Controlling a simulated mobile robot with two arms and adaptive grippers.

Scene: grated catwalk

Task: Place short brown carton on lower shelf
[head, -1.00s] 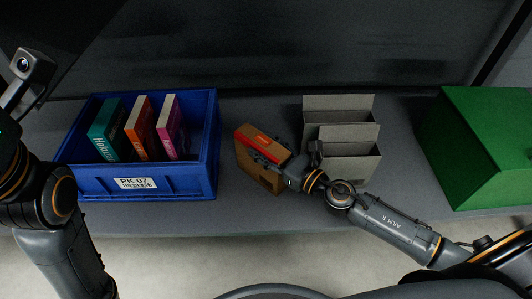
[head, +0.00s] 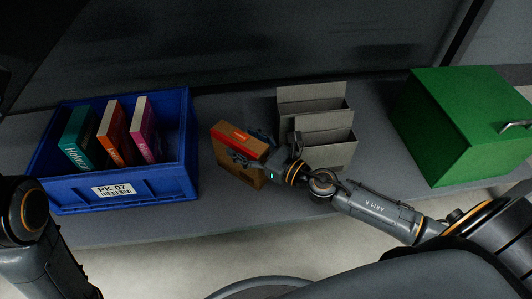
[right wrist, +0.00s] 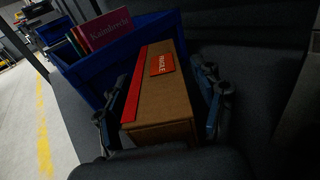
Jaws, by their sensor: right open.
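The short brown carton (head: 228,165) stands on a grey shelf surface (head: 225,205), just right of a blue bin. It has a red stripe and a red "FRAGILE" label. In the right wrist view the carton (right wrist: 165,105) lies between the fingers of my right gripper (right wrist: 158,98), one on each side. The right gripper is open around it; I cannot tell whether the fingers touch it. In the head view the right gripper (head: 250,157) partly covers the carton. My left gripper is out of view; only part of that arm shows at lower left.
The blue bin (head: 125,192), marked PK 07, holds three books. A grey divided holder (head: 328,152) stands close behind and right of the right gripper. A green box (head: 440,140) with a handle stands farther right. Shelf in front of the bin is bare.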

